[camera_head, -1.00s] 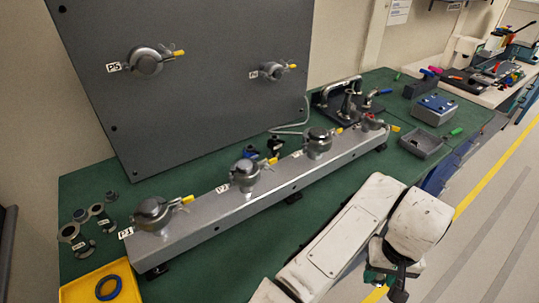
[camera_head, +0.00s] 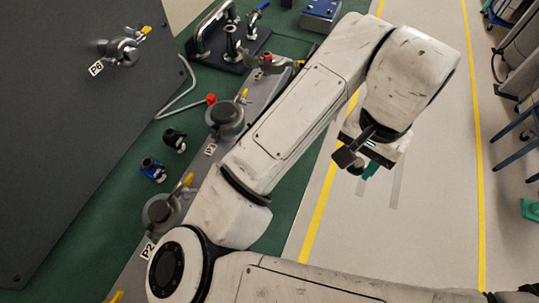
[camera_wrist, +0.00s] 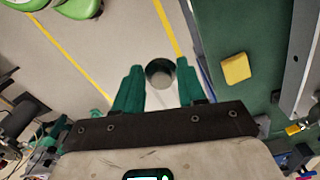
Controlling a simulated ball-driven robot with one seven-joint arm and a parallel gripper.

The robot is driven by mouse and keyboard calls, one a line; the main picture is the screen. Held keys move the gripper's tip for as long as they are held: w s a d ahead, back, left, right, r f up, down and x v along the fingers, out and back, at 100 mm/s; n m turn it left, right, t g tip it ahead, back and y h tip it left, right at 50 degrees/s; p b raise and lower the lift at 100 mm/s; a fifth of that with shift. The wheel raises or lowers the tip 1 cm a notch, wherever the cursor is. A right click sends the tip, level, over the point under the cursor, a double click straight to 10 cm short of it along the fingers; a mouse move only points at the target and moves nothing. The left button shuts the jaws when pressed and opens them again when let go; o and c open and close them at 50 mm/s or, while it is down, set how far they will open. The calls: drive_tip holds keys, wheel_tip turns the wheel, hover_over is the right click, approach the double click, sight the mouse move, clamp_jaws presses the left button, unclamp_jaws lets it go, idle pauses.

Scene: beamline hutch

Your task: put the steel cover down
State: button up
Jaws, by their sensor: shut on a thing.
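My gripper (camera_head: 368,158) hangs over the floor beyond the bench's edge, to the right of the rail. In the wrist view, my gripper's green fingers (camera_wrist: 160,88) are shut on the steel cover (camera_wrist: 160,72), a small round grey piece with a dark hollow middle. The cover is held near the fingertips, with the floor behind it. In the head view the cover is hidden or too small to make out.
The green bench (camera_head: 104,208) carries a grey rail (camera_head: 249,109) with clamped ports. A dark panel (camera_head: 60,120) stands at left. A yellow block (camera_wrist: 236,68) lies on the bench. Green stools (camera_wrist: 78,9) stand on the floor.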

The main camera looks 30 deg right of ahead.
drive_tip(key=w+a+f, duration=0.8)
drive_tip(key=shift+w+a, duration=0.15)
drive_tip(key=shift+w, duration=0.05)
drive_tip(key=shift+w+a+f, duration=0.35)
drive_tip(key=shift+f, duration=0.3)
drive_tip(key=shift+w+a+f+p, duration=0.1)
drive_tip(key=shift+f+p, duration=0.2)
drive_tip(key=shift+f, duration=1.35)
drive_tip(key=shift+f, duration=0.15)
drive_tip(key=o, duration=1.1)
drive_tip(key=shift+c, duration=0.2)
